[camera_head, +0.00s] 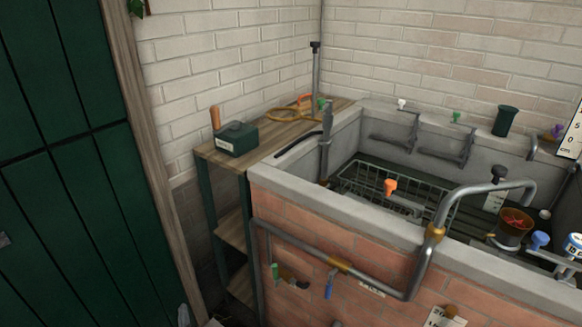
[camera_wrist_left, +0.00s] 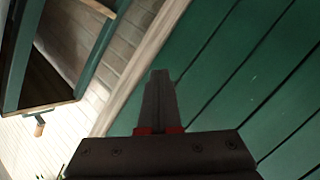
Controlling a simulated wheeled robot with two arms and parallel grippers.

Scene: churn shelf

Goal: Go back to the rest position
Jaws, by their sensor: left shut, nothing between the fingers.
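My left gripper (camera_wrist_left: 158,98) shows in the left wrist view. Its dark fingers are together, with nothing between them, and point up the picture in front of the green planked door (camera_wrist_left: 245,75). In the head view only a small grey part, which looks like my left gripper (camera_head: 184,316), shows at the bottom edge, close to the wooden door frame. My right gripper is in neither view.
A wooden shelf (camera_head: 237,165) with a dark green box (camera_head: 236,138) stands beside the brick-fronted basin (camera_head: 330,240). A bent metal pipe (camera_head: 425,258) juts over the basin's front. The green door (camera_head: 60,160) fills the left side.

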